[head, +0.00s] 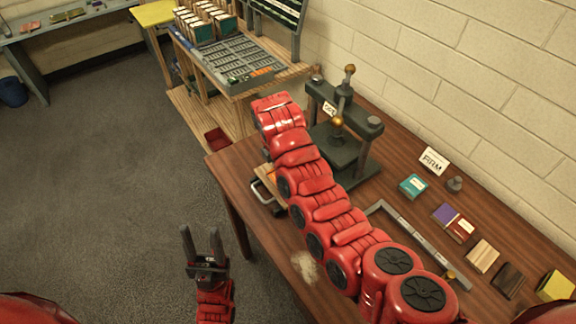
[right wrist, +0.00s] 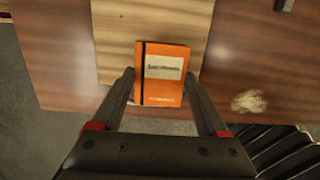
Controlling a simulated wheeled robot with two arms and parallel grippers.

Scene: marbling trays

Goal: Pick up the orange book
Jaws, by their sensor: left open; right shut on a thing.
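The orange book (right wrist: 163,92), with a dark spine band and a pale label, lies between the two fingers of my right gripper (right wrist: 160,78) in the right wrist view. The fingers are shut on its sides. It is over or on a light wooden board (right wrist: 110,40); I cannot tell whether it is lifted clear. In the head view my right arm hides most of the book and the gripper; only a sliver of orange shows. My left gripper (head: 201,240) is open and empty over the floor, in front of the table.
The brown table (head: 235,165) carries a dark press (head: 345,135), a teal book (head: 412,186), a purple and red book (head: 453,222), a metal square (head: 410,232), wood blocks (head: 482,256), a yellow book (head: 556,286) and a sign (head: 433,161). A type rack stands behind. Floor at left is free.

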